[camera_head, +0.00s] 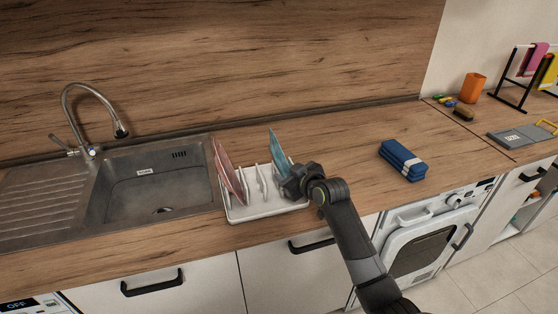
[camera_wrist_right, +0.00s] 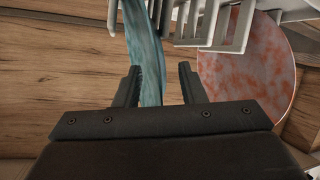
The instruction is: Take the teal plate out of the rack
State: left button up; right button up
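The teal plate (camera_head: 278,152) stands on edge, tilted, at the right end of the white dish rack (camera_head: 262,211). My right gripper (camera_head: 288,184) is at the plate's near right side, and hides its lower part in the head view. In the right wrist view, the right gripper (camera_wrist_right: 160,72) has its fingers apart. The teal plate (camera_wrist_right: 147,50) reaches down between them, nearer the left finger, with a gap to the right finger. I cannot tell if it touches the left finger. My left gripper is out of view.
A reddish plate (camera_head: 228,172) stands at the rack's left end, with empty white tines (camera_head: 262,180) between the plates. The sink (camera_head: 155,185) is left of the rack. A blue folded cloth bundle (camera_head: 403,160) lies to the right, with clear worktop around it.

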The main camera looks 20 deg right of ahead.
jog(key=shift+w+a+f, duration=0.1)
jog(key=shift+w+f, duration=0.05)
jog(key=shift+w, duration=0.2)
jog(key=shift+c, duration=0.5)
grip_shut()
